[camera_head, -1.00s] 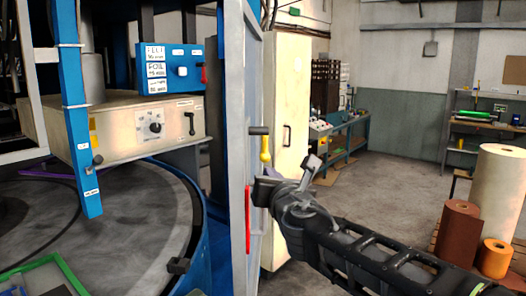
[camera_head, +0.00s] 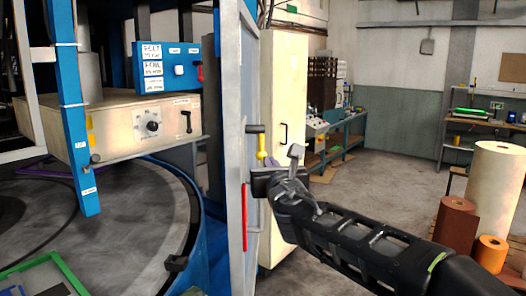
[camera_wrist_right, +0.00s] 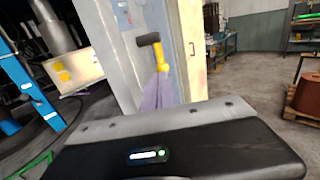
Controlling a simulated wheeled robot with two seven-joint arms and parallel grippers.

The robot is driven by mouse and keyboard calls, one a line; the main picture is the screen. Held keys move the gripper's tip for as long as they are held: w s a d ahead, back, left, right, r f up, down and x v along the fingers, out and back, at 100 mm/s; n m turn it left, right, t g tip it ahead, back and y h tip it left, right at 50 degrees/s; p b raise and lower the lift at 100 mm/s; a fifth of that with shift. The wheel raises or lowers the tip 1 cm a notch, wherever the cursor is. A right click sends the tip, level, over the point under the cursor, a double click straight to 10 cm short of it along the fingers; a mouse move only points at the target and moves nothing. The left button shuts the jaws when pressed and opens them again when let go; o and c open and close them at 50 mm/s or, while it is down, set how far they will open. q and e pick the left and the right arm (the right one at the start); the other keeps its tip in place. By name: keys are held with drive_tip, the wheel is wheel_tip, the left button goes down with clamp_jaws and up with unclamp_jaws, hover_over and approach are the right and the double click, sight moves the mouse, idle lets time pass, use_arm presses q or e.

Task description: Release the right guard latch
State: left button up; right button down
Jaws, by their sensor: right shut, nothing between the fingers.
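The guard latch (camera_head: 261,147) is a yellow handle with a black grip across its top, on the edge of the grey guard frame (camera_head: 232,110). It is also near the middle of the right wrist view (camera_wrist_right: 162,62), with a purple piece just below it. My right gripper (camera_head: 262,184) is shut and empty, just below the latch in the head view. I cannot tell whether it touches the latch or the frame. The fingertips are hard to make out in the wrist view. My left gripper is not in view.
A red handle (camera_head: 244,215) runs down the guard frame below the latch. A cream cabinet (camera_head: 285,80) stands close behind. The blue press with its control box (camera_head: 150,127) is left. Brown and orange rolls (camera_head: 455,220) stand right. The floor between is open.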

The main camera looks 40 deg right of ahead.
sight(261, 148)
drive_tip(key=p+x, duration=0.2)
drive_tip(key=x, duration=0.8)
drive_tip(key=shift+w+d, duration=0.1)
drive_tip(key=shift+w, duration=0.15)
